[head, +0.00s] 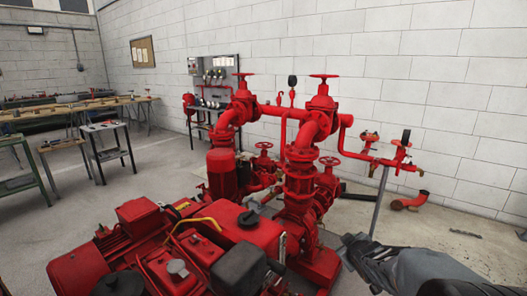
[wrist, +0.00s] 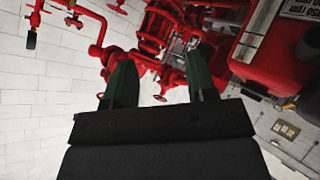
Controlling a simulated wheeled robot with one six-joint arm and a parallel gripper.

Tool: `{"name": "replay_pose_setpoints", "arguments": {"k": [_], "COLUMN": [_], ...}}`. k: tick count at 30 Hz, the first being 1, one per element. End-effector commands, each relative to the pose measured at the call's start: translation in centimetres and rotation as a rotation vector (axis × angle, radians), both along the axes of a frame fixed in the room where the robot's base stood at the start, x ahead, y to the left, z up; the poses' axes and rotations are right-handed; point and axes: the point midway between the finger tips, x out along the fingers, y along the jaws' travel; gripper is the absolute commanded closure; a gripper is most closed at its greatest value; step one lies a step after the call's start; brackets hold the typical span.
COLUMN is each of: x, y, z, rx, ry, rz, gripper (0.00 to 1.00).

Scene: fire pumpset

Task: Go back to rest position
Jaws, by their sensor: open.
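My gripper (wrist: 160,72) shows in the wrist view with two dark green fingers spread apart. It is open, and nothing is seen between the fingers but the red pipework behind. In the head view, my grey arm enters from the lower right corner and its end lies in front of and to the right of the red pump set (head: 300,185). The fingertips are hard to make out there. In the wrist view, the pump set's red pipes and handwheels (wrist: 160,97) lie beyond the fingers.
A red engine block (head: 190,255) fills the lower middle of the head view. A branch pipe with valves (head: 385,160) reaches right, above a grey post. A loose red pipe elbow (head: 410,201) lies on the floor by the wall. Workbenches (head: 65,117) stand at left, with open floor before them.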

Motion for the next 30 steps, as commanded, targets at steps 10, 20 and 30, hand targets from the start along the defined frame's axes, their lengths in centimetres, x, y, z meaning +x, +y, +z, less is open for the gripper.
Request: {"name": "replay_pose_setpoints", "arguments": {"k": [10, 20, 30], "x": [-15.1, -21.6, -21.8], "y": [6.0, 9.3, 9.4], "z": [12.4, 14.4, 14.3], "rx": [0.307, 0.441, 0.446], "ry": [0.403, 0.605, 0.613], "rz": [-0.365, -0.42, -0.422], "gripper": [0.48, 0.48, 0.48]}}
